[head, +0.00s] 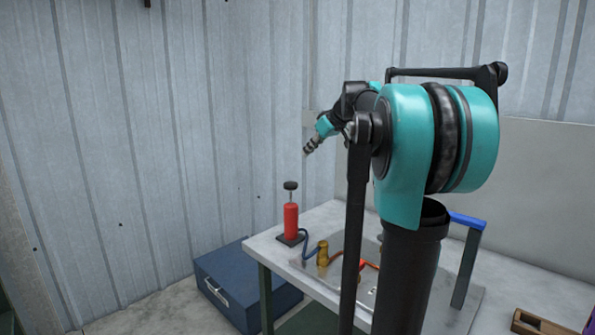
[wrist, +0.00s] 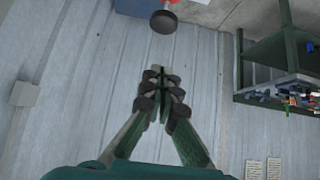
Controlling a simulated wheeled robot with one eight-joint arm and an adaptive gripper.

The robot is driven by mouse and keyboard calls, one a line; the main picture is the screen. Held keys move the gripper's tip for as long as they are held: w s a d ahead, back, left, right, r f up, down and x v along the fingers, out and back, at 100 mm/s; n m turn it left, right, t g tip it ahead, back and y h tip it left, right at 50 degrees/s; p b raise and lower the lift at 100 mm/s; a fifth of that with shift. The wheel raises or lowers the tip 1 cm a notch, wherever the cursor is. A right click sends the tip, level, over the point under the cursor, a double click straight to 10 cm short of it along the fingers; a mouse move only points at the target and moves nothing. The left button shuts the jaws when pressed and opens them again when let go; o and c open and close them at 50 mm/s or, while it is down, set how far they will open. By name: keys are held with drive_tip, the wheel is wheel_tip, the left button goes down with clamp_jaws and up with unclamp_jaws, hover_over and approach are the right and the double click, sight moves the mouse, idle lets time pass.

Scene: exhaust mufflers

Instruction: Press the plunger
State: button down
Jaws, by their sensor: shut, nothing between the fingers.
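The plunger is a black round knob (head: 290,186) on a thin rod, raised above a red cylinder (head: 291,220). The cylinder stands upright on a dark base at the left end of the table (head: 275,243). My gripper (head: 308,151) is shut and empty, higher than the knob and a little to its right in the head view. In the wrist view the closed fingers of my gripper (wrist: 161,98) point up the picture. The knob (wrist: 164,21) shows beyond them at the top, apart from the fingers, with a bit of red at the picture's edge.
A blue hose (head: 305,245) runs from the cylinder base to a brass fitting (head: 323,254) on a metal plate. A blue chest (head: 247,283) stands on the floor left of the table. A corrugated wall (head: 150,130) is behind. A green shelf (wrist: 275,65) shows right in the wrist view.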

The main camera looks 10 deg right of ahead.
hover_over(289, 182)
drive_tip(key=s+d, duration=0.1)
drive_tip(key=s, duration=0.1)
wheel_tip(289, 182, down, 7)
drive_tip(key=shift+d+f, duration=0.1)
drive_tip(key=shift+d, duration=0.05)
wheel_tip(289, 182, down, 2)
drive_tip(key=shift+s+d+f, duration=0.1)
drive_tip(key=shift+f, duration=0.75)
drive_tip(key=shift+f, duration=0.1)
drive_tip(key=shift+f, duration=2.7)
